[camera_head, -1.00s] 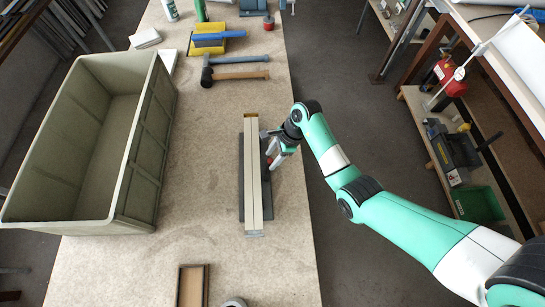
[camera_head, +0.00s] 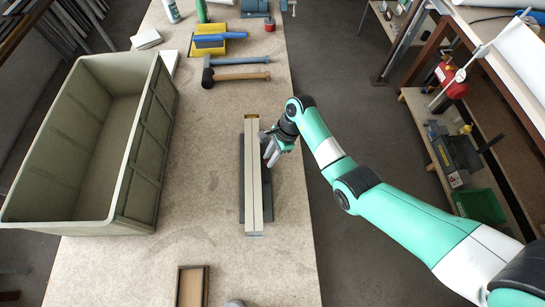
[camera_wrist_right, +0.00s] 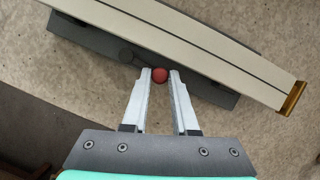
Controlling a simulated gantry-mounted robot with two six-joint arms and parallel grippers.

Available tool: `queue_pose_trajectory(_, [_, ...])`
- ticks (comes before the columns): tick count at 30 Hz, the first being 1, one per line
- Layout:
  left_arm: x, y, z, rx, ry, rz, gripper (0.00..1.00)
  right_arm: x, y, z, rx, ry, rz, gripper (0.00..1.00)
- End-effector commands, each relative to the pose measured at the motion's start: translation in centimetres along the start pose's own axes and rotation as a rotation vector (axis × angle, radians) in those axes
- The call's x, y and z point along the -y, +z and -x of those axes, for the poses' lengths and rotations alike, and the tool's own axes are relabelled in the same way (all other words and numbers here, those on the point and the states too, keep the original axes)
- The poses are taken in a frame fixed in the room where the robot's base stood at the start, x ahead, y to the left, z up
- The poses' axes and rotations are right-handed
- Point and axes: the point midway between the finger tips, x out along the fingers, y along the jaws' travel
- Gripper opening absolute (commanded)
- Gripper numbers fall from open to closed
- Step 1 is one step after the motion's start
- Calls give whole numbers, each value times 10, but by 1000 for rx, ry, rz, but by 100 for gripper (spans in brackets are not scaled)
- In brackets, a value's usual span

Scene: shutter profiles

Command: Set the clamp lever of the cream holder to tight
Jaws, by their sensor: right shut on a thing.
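A long cream profile (camera_head: 253,195), split by a dark lengthwise line, lies on a dark grey base (camera_head: 242,180) on the bench. It also crosses the top of the right wrist view (camera_wrist_right: 190,48), with a brass-coloured end piece (camera_wrist_right: 293,98) at right. My right gripper (camera_head: 270,154) is beside the profile's right side, toward its far end. In the wrist view its fingers are closed on the red ball knob (camera_wrist_right: 160,75) of the clamp lever, at the base's edge. The rest of the lever is mostly hidden. My left gripper is not in view.
A large green-grey crate (camera_head: 142,160) stands on the left. Hammers (camera_head: 238,76) and a yellow tray (camera_head: 208,48) lie at the far end. A small brown-framed tray (camera_head: 193,287) is at the near edge. Bare bench lies between crate and profile.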

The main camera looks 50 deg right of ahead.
Motion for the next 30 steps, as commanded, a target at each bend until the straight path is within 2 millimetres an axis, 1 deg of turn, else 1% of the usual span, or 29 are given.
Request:
queue_pose_trajectory(8, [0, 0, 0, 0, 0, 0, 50, 1, 2, 0, 2, 5, 18, 0])
queue_pose_trajectory(9, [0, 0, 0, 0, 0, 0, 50, 1, 2, 0, 2, 5, 18, 29])
queue_pose_trajectory(11, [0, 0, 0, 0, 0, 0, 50, 1, 2, 0, 2, 5, 18, 39])
queue_pose_trajectory(12, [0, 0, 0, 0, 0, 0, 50, 1, 1, 0, 1, 5, 18, 47])
queue_pose_trajectory(14, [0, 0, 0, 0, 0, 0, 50, 1, 1, 0, 1, 5, 17, 56])
queue_pose_trajectory(23, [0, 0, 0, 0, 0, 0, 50, 1, 1, 2, 1, 4, 17, 56])
queue_pose_trajectory(26, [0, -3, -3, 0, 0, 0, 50, 2, 2, 11, 1, 2, 17, 56])
queue_pose_trajectory(29, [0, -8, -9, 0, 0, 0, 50, 2, 2, 31, 1, 1, 17, 56])
queue_pose_trajectory(30, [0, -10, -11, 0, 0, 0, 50, 2, 2, 40, 1, -1, 17, 56])
